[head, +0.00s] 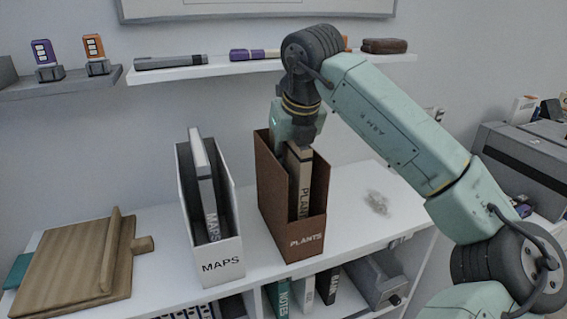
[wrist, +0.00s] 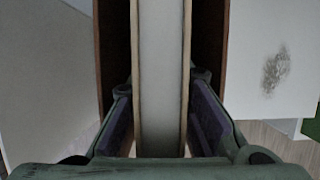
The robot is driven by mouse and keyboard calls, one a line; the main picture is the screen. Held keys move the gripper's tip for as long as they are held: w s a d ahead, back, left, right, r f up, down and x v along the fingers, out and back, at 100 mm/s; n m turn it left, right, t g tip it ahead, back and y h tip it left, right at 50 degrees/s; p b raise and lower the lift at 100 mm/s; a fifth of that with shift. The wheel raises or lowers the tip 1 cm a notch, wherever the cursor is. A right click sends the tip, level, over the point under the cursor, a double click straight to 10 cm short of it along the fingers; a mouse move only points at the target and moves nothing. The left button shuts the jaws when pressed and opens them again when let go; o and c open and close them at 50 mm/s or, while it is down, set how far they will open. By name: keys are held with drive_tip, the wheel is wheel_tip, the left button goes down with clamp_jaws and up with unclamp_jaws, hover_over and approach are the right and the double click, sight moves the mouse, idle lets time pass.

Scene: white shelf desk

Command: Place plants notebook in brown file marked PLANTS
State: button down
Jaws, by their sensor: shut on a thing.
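The plants notebook (head: 303,182) is tan with PLANTS down its spine. It stands upright inside the brown file marked PLANTS (head: 306,241), with its top above the file's low front. My gripper (head: 299,143) is at the notebook's top, at the file's upper opening, and is shut on the notebook. In the wrist view, my gripper's two pads (wrist: 160,125) lie on either side of the notebook (wrist: 161,70), between the brown file's walls (wrist: 212,60). Whether the notebook's bottom touches the file's floor is hidden.
A white MAPS file (head: 221,263) holding a notebook stands to the left. Wooden boards (head: 75,262) lie farther left. A wall shelf (head: 200,70) with markers and an eraser is behind my arm. The white desk right of the brown file is clear except for a grey smudge (head: 377,202).

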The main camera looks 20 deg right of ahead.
drive_tip(key=c, duration=1.8)
unclamp_jaws()
drive_tip(key=shift+s, duration=0.1)
drive_tip(key=b+v, duration=0.1)
drive_tip(key=v, duration=1.1)
drive_tip(key=shift+r, duration=0.1)
